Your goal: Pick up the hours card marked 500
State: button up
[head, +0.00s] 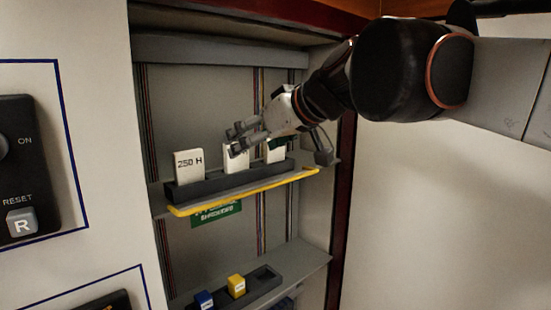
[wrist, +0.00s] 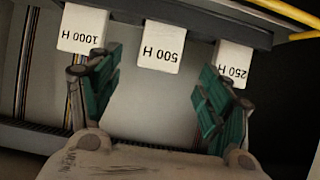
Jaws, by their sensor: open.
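The white card marked 500 H (wrist: 162,47) shows upside down in the wrist view, between and beyond the two green-padded fingers of my gripper (wrist: 160,72). My gripper is open, with a gap between each finger and this card. In the head view the middle card (head: 236,160) stands upright in a dark holder (head: 222,184) on the upper shelf. My gripper (head: 235,139) is right by its top there, hiding part of it; its marking cannot be read in that view.
The 250 H card (head: 188,166) stands left in the holder, and the 1000 H card (wrist: 83,29) stands on the other side. The shelf has a yellow front edge (head: 240,192). Below, a lower holder carries a blue block (head: 204,299) and a yellow block (head: 236,286).

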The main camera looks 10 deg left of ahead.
aim_at(237, 161)
jog(key=p+x, duration=0.1)
jog(key=x, duration=0.4)
jog(key=shift+w+a+f+p, duration=0.15)
jog(key=shift+w+a+p, duration=0.1)
jog(key=shift+p, duration=0.1)
jog(key=shift+s+d, duration=0.1)
jog(key=c, duration=1.1)
